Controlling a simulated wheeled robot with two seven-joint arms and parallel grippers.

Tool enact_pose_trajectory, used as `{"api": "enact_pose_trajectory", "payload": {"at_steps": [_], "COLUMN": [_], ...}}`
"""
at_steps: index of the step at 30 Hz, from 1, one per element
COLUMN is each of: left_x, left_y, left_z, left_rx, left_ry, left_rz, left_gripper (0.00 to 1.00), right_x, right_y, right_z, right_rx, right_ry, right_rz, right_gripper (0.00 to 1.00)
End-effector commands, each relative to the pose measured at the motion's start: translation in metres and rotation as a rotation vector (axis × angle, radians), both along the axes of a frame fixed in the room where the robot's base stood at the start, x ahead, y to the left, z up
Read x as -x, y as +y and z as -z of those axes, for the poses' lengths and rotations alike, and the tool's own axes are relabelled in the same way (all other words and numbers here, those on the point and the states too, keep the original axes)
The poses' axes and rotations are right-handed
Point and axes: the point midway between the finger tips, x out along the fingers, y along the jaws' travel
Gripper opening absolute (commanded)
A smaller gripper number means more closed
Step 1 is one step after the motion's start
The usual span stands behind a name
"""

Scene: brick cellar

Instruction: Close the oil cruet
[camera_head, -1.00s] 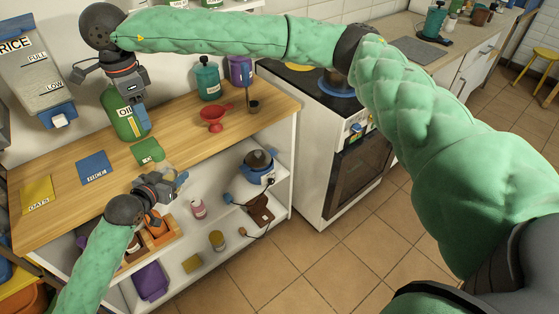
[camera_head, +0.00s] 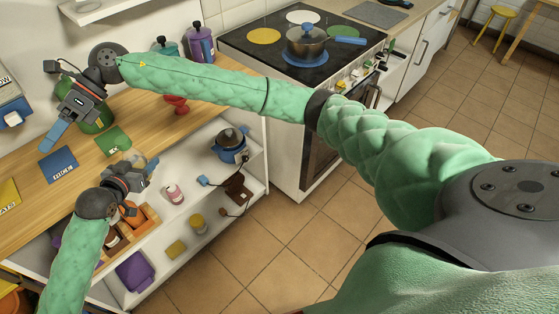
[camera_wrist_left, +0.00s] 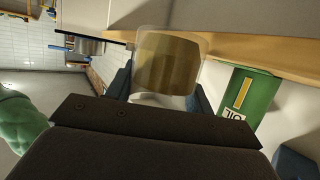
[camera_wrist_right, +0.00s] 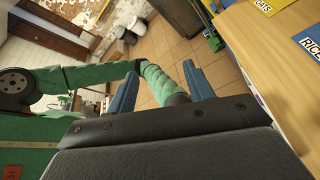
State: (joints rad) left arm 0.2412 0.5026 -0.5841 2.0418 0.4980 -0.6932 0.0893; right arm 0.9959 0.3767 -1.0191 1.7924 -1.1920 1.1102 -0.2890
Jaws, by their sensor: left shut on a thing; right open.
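The green oil cruet (camera_head: 97,118) stands on the wooden counter, partly hidden behind my right gripper. In the left wrist view the green cruet (camera_wrist_left: 262,92) shows its OIL label and a yellow stripe; its top is out of view. My left gripper (camera_head: 150,168) is at the counter's front edge, in front of the green card. It is shut on a small see-through piece with a brownish-yellow core (camera_wrist_left: 168,62), perhaps the stopper, apart from the cruet. My right gripper (camera_head: 52,140) is open and empty, its blue fingers pointing down-left beside the cruet.
A green card (camera_head: 113,141), a blue card (camera_head: 59,165) and a yellow card (camera_head: 8,200) lie on the counter. A red funnel (camera_head: 176,103) and a purple canister (camera_head: 201,43) stand further right. The shelf below holds a blue pot (camera_head: 230,146) and small jars.

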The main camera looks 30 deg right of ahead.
Motion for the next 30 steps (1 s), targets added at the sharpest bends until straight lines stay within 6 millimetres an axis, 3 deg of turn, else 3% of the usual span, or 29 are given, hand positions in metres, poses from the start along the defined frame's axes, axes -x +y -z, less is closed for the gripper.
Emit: {"api": "enact_pose_trajectory", "payload": {"at_steps": [7,14,23,30], "left_x": [0.000,0.000,0.000,0.000], "left_y": [0.000,0.000,0.000,0.000], "left_z": [0.000,0.000,0.000,0.000], "left_rx": [0.001,0.000,0.000,0.001], "left_ry": [-0.001,0.000,0.000,-0.001], "left_rz": [0.000,0.000,0.000,0.000], "left_gripper": [0.00,0.00,0.00,0.00], "right_x": [-0.015,-0.041,-0.084,-0.116], "right_y": [-0.004,-0.024,-0.072,-0.126], "right_z": [-0.003,0.000,0.026,0.069], "right_rx": [-0.221,-0.406,-0.624,-0.779], "right_ry": [0.251,0.486,0.803,1.059], "right_rz": [0.154,0.311,0.537,0.734], "right_gripper": [0.52,0.52,0.52,0.52]}}
